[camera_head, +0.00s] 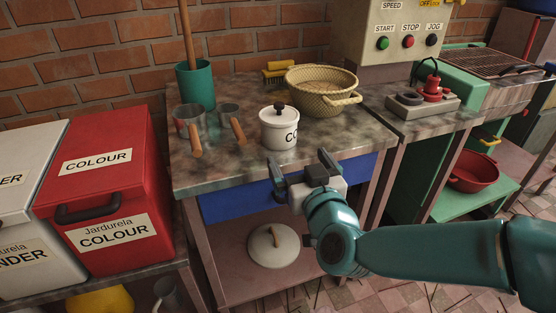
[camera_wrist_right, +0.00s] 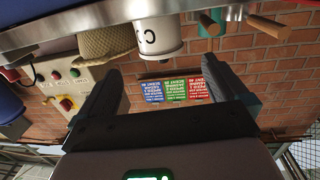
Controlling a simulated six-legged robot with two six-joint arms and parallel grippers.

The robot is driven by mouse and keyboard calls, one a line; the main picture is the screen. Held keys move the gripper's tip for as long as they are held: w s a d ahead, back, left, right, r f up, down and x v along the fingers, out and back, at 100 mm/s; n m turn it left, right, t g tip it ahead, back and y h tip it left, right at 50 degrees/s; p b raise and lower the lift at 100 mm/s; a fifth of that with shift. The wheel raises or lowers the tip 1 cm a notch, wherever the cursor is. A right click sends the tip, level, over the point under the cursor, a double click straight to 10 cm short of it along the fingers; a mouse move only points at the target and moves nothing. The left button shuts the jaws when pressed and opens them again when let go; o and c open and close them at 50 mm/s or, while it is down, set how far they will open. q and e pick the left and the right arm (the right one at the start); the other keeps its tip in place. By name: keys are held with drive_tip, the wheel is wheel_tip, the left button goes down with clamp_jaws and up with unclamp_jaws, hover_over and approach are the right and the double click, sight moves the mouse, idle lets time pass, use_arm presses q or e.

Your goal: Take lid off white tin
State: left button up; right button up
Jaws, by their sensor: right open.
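The white tin (camera_head: 279,133) stands upright near the front of the worktop, with black lettering on its side. Its white lid (camera_head: 279,113) with a black knob sits on top. My right gripper (camera_head: 301,165) is open and empty, just in front of the table edge, below and to the right of the tin, apart from it. My left gripper is not in view.
On the worktop (camera_head: 215,170), two metal cups (camera_head: 188,122) with wooden handles stand left of the tin. A woven basket (camera_head: 322,90) stands close behind it to the right. A green pot (camera_head: 196,86) is at the back left. A red COLOUR bin (camera_head: 100,185) stands left of the table.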

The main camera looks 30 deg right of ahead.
drive_tip(key=p, duration=0.9)
approach(283, 135)
drive_tip(key=w, duration=0.3)
drive_tip(key=x, duration=0.2)
drive_tip(key=d+b+x, duration=0.1)
drive_tip(key=x, duration=0.2)
drive_tip(key=shift+f, duration=0.15)
drive_tip(key=x, duration=0.6)
drive_tip(key=shift+d+r, duration=0.15)
drive_tip(key=shift+r, duration=0.1)
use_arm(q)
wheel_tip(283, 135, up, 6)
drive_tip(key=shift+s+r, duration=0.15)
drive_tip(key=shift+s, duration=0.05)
use_arm(e)
drive_tip(key=c, duration=0.9)
